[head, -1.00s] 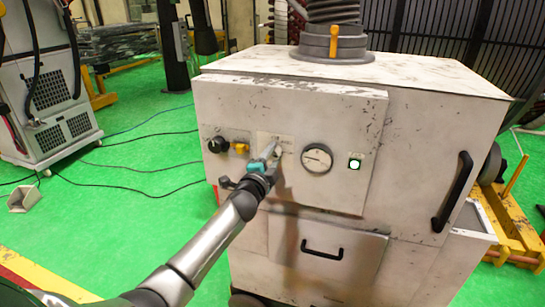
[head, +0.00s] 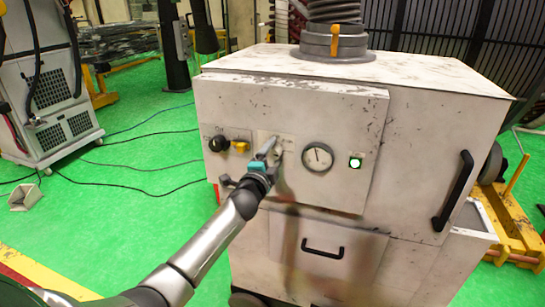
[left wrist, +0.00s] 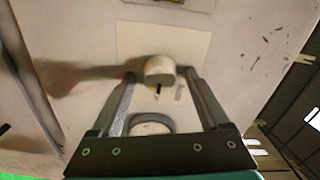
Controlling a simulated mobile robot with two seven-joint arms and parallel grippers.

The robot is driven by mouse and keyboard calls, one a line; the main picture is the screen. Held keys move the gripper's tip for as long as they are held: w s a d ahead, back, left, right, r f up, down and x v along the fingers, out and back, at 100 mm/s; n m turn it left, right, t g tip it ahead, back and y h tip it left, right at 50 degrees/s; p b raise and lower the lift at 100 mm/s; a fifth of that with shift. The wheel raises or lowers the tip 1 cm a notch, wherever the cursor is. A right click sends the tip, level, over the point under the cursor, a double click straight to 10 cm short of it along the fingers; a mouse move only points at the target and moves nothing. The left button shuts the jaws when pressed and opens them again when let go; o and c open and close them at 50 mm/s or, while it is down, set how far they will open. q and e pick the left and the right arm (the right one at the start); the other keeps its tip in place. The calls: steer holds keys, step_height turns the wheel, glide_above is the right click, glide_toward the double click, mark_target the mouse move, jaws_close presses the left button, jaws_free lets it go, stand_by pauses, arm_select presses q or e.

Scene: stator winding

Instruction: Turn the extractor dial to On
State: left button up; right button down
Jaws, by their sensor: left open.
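The extractor is a worn white cabinet (head: 270,105) with a control panel on its front. A cream dial (left wrist: 160,70) with a dark mark shows in the left wrist view, on a pale plate (left wrist: 195,45). My left gripper (left wrist: 161,78) is open, with one finger on each side of the dial; I cannot tell whether the fingers touch it. In the head view my left gripper (head: 271,148) is at the panel and mostly covers the dial. The dial's label is too small to read. My right gripper is not in view.
A round gauge (head: 318,157) and a lit green lamp (head: 355,162) are right of the gripper. A black knob (head: 218,143) and a yellow fitting (head: 240,147) are to its left. A drawer handle (head: 322,250) sits below.

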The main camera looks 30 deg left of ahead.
arm_select(q)
steer(key=shift+s, duration=0.1)
steer(key=v, duration=1.5)
steer(key=shift+d, duration=0.1)
